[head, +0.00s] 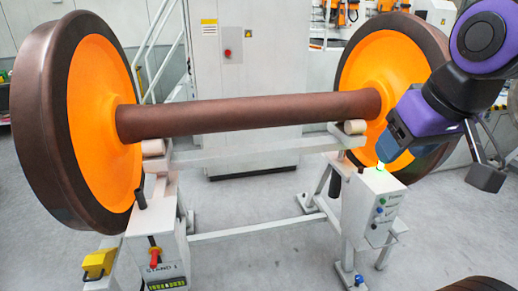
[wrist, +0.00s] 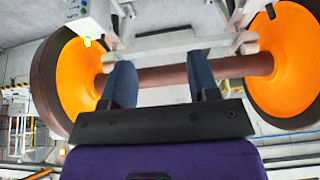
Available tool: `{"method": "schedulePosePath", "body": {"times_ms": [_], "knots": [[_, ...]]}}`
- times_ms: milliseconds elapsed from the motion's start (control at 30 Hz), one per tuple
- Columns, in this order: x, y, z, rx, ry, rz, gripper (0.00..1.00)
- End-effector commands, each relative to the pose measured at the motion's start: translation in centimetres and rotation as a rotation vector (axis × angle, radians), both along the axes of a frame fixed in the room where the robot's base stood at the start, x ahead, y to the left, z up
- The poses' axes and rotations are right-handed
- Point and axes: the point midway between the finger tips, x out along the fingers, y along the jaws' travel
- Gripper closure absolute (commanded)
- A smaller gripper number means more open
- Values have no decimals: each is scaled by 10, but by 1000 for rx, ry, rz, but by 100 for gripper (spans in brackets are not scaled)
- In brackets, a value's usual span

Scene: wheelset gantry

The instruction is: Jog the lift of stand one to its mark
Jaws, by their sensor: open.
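Stand one (head: 155,235) is the white post at the lower left of the head view, marked STAND 1. It has a black stub (head: 140,197), a red handle (head: 155,256) and a yellow-green display strip (head: 167,285), too small to read. A white control box (head: 372,205) with a lit green lamp (head: 380,167) and several knobs stands at the right; it also shows upside down in the wrist view (wrist: 92,14). My gripper (wrist: 160,80) is open and empty, with the wheelset visible beyond its fingers. In the head view it is at the right, above the control box, far from stand one.
The wheelset, with orange-faced wheels (head: 100,100) and brown axle (head: 240,115), rests across the white gantry frame (head: 245,150). A yellow block (head: 99,263) is by stand one. A grey cabinet (head: 240,80) stands behind. Floor shows below the frame.

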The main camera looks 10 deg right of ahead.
Motion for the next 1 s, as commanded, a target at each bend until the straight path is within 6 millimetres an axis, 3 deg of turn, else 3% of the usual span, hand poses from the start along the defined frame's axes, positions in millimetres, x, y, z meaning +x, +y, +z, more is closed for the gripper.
{"method": "schedulePosePath", "body": {"times_ms": [33,233,1000], "knots": [[0,0,0,0,0,0,56],[0,0,0,0,0,0,100],[0,0,0,0,0,0,100]]}}
